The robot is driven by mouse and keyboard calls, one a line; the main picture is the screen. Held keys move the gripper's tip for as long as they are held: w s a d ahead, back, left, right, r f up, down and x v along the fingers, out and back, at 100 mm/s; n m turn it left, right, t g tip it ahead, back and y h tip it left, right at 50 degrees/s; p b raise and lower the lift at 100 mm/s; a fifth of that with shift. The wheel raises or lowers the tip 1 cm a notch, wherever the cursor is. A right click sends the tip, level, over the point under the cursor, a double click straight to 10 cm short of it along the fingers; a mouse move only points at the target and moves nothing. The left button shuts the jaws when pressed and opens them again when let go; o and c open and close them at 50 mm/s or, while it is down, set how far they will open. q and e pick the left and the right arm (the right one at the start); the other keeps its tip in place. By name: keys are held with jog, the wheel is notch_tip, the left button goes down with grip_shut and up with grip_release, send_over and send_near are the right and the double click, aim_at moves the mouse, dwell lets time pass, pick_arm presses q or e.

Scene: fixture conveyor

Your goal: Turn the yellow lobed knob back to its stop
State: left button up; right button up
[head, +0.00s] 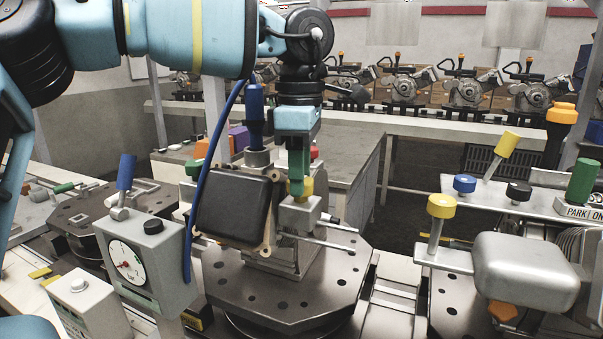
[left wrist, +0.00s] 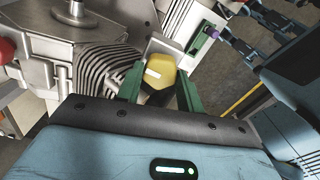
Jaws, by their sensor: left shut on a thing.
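The yellow lobed knob (head: 306,188) sits on top of a grey block on the fixture in the middle of the head view. My left gripper (head: 300,185) comes down on it from above, its green fingers around the knob. In the left wrist view the knob (left wrist: 161,72) lies between the two green fingers of the left gripper (left wrist: 158,82), with a white mark on its top face. The left gripper is shut on the knob. The fingers hide part of the knob in the head view. My right gripper is not in view.
A black box (head: 234,208) and a blue-handled post (head: 255,118) stand left of the knob. A dial gauge box (head: 140,266) is further left. At right are a silver housing (head: 526,270) and a yellow-topped lever (head: 441,207).

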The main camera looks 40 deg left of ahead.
pick_arm(q)
jog(key=shift+f+n+b, duration=0.1)
jog(key=shift+n+b, duration=0.2)
jog(key=shift+n, duration=1.4)
jog(key=n+b, duration=0.1)
jog(key=n, duration=1.3)
jog(key=shift+n, duration=0.4)
jog(key=o, duration=1)
jog(key=shift+d, duration=0.1)
